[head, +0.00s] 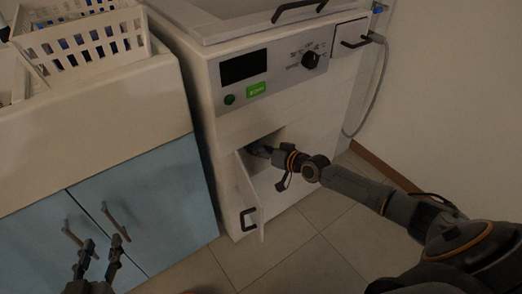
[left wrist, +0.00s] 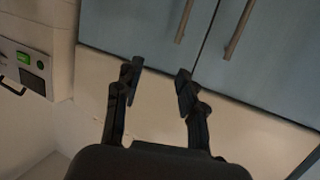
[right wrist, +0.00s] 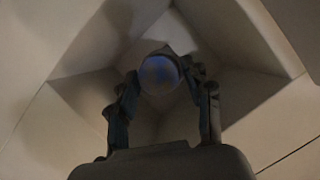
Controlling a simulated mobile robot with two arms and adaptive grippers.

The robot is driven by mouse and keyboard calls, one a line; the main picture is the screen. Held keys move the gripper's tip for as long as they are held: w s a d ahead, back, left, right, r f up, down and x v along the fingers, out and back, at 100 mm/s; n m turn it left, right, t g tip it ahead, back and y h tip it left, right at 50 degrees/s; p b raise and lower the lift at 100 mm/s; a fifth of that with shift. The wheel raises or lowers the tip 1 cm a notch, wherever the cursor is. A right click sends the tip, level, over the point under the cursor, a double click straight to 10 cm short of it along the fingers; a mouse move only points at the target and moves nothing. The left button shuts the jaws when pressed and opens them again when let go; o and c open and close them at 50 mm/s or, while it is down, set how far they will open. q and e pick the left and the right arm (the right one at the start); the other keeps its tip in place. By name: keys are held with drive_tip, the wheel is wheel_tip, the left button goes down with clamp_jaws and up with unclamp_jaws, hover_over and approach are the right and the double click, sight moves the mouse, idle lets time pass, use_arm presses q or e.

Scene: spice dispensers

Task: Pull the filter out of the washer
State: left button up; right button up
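The white washer (head: 290,110) stands in the middle of the head view, with its small lower door (head: 246,200) swung open. My right gripper (head: 262,150) reaches into the opening behind that door. In the right wrist view, the round, bluish filter (right wrist: 159,74) lies between the fingertips of my right gripper (right wrist: 160,78). The fingers are apart, one on each side; I cannot tell whether they touch it. My left gripper (head: 98,258) is open and empty in front of the blue cabinet; it also shows in the left wrist view (left wrist: 157,76).
A blue cabinet (head: 150,200) with two bar handles stands left of the washer. A white basket (head: 85,42) sits on its top. A grey hose (head: 379,90) hangs at the washer's right side. Tiled floor (head: 280,262) lies clear in front.

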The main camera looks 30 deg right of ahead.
clamp_jaws()
drive_tip(key=shift+s+d+p, duration=0.1)
drive_tip(key=shift+s+p, duration=0.25)
drive_tip(key=shift+s, duration=0.3)
use_arm(q)
drive_tip(key=s+a+f+g+y+p, duration=0.1)
drive_tip(key=s+a+f+g, duration=0.1)
drive_tip(key=s+f+g, duration=0.2)
drive_tip(key=shift+s+a+f+g+y, duration=0.15)
drive_tip(key=shift+s+f+g+y, duration=0.2)
drive_tip(key=shift+f, duration=1.05)
use_arm(e)
drive_tip(key=shift+s+d, duration=0.15)
drive_tip(key=shift+s, duration=1)
use_arm(q)
drive_tip(key=shift+s+a+f+g+p, duration=0.3)
drive_tip(key=shift+s+f+g, duration=0.35)
drive_tip(key=shift+s, duration=0.15)
use_arm(e)
drive_tip(key=shift+s+d, duration=0.1)
drive_tip(key=shift+s, duration=0.3)
